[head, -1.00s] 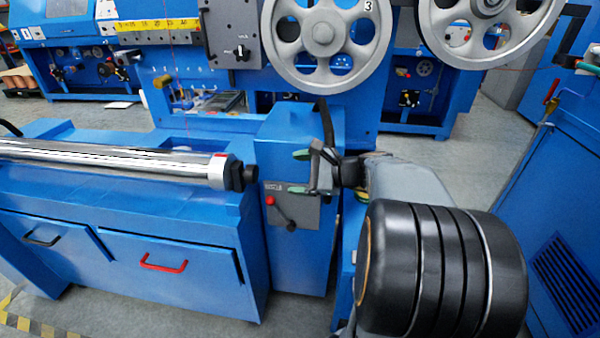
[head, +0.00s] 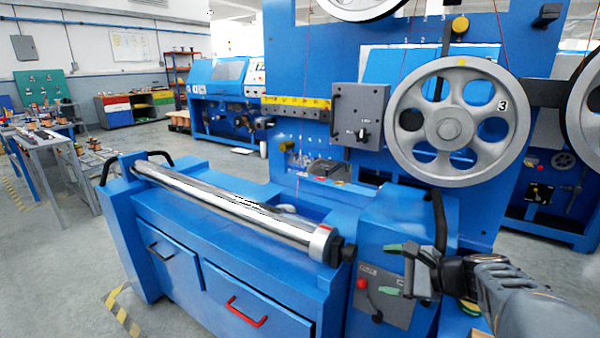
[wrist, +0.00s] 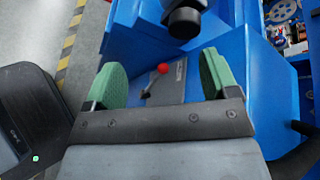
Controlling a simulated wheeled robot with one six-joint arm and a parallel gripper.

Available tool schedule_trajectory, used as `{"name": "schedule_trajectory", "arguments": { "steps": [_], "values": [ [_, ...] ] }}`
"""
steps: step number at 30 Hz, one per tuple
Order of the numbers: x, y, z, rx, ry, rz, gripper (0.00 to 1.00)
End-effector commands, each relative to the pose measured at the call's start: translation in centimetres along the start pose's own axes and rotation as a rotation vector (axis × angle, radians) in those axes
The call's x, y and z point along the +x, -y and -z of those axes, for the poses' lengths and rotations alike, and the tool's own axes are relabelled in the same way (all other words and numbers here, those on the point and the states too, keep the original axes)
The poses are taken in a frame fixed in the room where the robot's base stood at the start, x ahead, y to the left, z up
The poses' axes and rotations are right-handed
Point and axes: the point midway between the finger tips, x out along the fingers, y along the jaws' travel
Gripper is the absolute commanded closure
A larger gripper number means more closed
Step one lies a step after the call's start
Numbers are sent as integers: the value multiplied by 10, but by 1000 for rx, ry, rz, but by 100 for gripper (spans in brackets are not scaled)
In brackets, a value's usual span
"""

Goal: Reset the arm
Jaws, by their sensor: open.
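My gripper (head: 396,266) is at the lower right of the head view, in front of the blue machine's end housing. In the wrist view its two green-padded fingers (wrist: 163,80) stand wide apart with nothing between them. In the head view the red knob (head: 362,283) and the grey panel (head: 385,302) sit just below and left of my gripper. I cannot tell how far the fingers are from the panel.
A polished steel roller (head: 225,203) with a black end lies along the blue machine (head: 180,215). A large grey pulley marked 3 (head: 451,122) stands above my gripper. A red drawer handle (head: 247,311) juts out in front. Open grey floor (head: 60,260) lies at left.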

Motion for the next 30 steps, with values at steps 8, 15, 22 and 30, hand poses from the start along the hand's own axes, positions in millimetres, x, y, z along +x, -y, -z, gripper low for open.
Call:
{"name": "schedule_trajectory", "arguments": {
  "steps": [8,15,22,30],
  "values": [
    [-32,-14,-114,-583,-121,-481,20],
    [-76,-10,-162,-1125,-186,-792,20],
    [-101,4,-184,-1466,-215,-945,20],
    [-108,8,-188,-1587,-225,-993,20]
  ]
}}
